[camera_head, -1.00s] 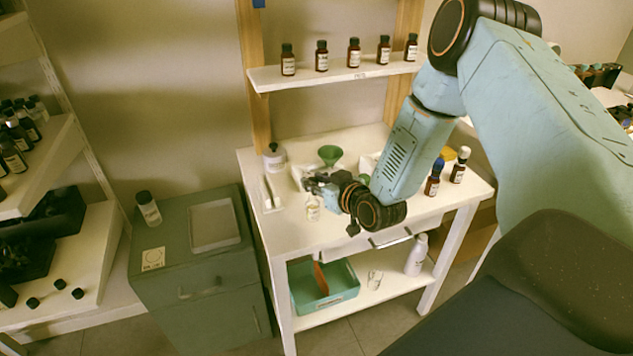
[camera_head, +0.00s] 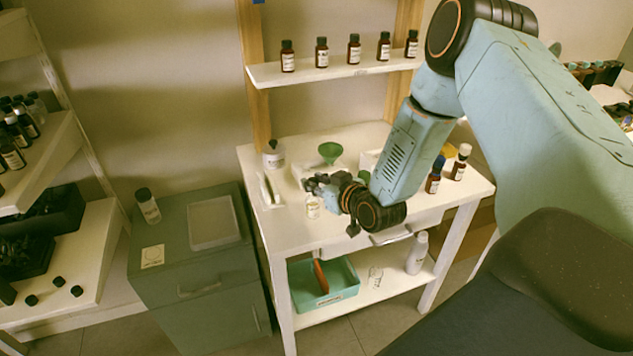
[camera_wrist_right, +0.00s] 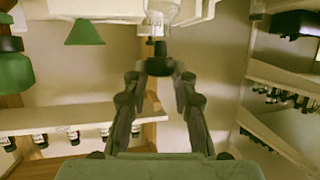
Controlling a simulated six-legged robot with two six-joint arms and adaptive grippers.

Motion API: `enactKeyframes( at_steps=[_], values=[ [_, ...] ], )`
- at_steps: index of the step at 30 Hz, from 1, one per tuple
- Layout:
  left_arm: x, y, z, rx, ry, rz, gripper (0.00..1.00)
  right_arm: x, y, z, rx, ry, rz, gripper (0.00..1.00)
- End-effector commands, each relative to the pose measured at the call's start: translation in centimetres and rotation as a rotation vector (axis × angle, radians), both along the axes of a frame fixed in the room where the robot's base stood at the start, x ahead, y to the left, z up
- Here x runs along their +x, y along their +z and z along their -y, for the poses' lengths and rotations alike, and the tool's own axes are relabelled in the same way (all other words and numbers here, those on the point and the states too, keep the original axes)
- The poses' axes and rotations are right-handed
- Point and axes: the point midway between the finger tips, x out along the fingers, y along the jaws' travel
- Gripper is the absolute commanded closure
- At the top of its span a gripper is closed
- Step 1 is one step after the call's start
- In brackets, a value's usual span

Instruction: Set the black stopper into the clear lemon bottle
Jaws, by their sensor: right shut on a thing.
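The clear lemon bottle (camera_head: 313,208) is a small pale bottle standing on the white table, just below my right gripper (camera_head: 319,183). In the right wrist view, which looks upside down, my right gripper (camera_wrist_right: 160,69) is shut on the black stopper (camera_wrist_right: 159,49), with its narrow end pointing toward the picture's top. The pale glass there looks like the clear lemon bottle (camera_wrist_right: 161,10), close to the stopper's end. I cannot tell whether the two touch. The stopper cannot be made out in the head view. My left gripper is not in view.
A green funnel (camera_head: 330,153) stands behind the gripper, and a white-labelled bottle (camera_head: 274,158) stands at the back left. Brown bottles (camera_head: 434,178) stand at the right. A shelf (camera_head: 340,70) with several brown bottles is above. The table's front left is clear.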

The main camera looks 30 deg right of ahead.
Motion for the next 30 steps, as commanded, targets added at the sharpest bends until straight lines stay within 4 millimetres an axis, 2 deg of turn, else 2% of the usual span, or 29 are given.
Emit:
enactKeyframes(
  at_steps=[26, 27, 30],
  values=[
    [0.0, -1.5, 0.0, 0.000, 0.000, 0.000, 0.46, 0.0, -1.9, 0.0, 0.000, 0.000, 0.001, 0.99],
    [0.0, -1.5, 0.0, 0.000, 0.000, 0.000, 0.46, 0.0, -1.9, 0.0, 0.000, 0.000, 0.001, 0.71],
    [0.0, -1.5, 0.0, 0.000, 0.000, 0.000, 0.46, 0.0, -1.8, 0.0, 0.000, 0.000, 0.001, 0.63]
  ],
)
